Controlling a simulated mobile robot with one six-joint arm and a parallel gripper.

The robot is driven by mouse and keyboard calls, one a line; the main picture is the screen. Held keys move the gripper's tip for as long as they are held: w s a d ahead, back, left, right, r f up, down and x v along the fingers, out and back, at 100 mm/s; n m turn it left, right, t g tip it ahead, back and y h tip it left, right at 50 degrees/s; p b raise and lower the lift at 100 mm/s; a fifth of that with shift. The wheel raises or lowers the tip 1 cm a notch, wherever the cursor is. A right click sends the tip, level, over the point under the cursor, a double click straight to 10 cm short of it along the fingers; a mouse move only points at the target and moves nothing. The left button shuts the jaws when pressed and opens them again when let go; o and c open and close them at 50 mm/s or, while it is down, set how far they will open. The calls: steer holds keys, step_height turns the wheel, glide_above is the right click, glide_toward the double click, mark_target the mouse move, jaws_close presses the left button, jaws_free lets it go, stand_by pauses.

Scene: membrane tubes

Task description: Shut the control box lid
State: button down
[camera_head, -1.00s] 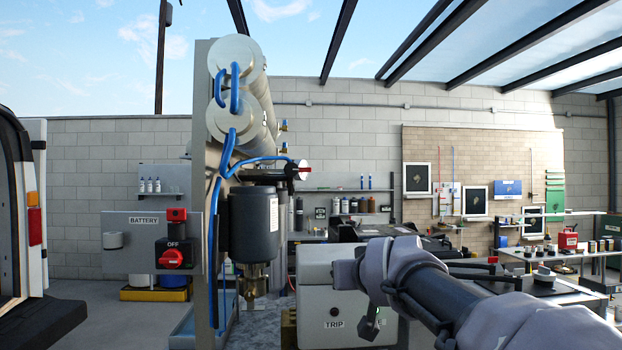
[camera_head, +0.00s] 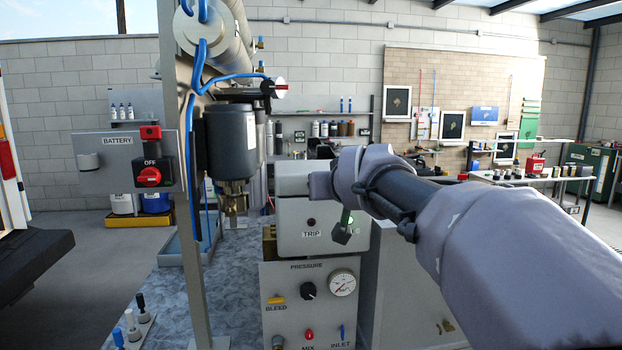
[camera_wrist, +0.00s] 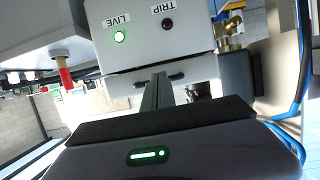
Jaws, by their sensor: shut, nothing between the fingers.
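The control box (camera_head: 290,241) is a pale grey box with a TRIP label and a dark lamp on its front, standing above the pressure panel. A lighter part (camera_head: 292,172) at its top may be the lid; my arm covers its right side, and I cannot tell how far it is open. The wrist view shows the box front (camera_wrist: 150,52) upside down, with a lit green LIVE lamp (camera_wrist: 120,37) and a dark TRIP lamp. My gripper (camera_wrist: 158,88) is shut and empty, close to the box; I cannot tell whether it touches.
The pressure panel (camera_head: 275,318) with knob and gauge is below the box. A dark cylinder (camera_head: 230,142) with blue hoses and an upright post (camera_head: 189,240) stand left of it. A battery switch panel (camera_head: 103,163) is farther left. A workbench (camera_head: 540,180) is at the back right.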

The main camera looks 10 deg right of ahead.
steer(key=s+a+f+m+g, duration=0.1)
steer(key=s+f+g, duration=0.1)
steer(key=s+f, duration=0.5)
steer(key=s+a+f+m+g+y, duration=0.1)
steer(key=s+f, duration=0.7)
steer(key=s, duration=1.1)
steer(key=s+a+f+m+g+y, duration=0.1)
steer(key=s+f+g, duration=0.4)
steer(key=s, duration=0.8)
step_height(320, 180, down, 3)
steer(key=shift+a+f+m+p, duration=0.2)
steer(key=shift+m+p, duration=0.25)
steer(key=shift+m, duration=0.25)
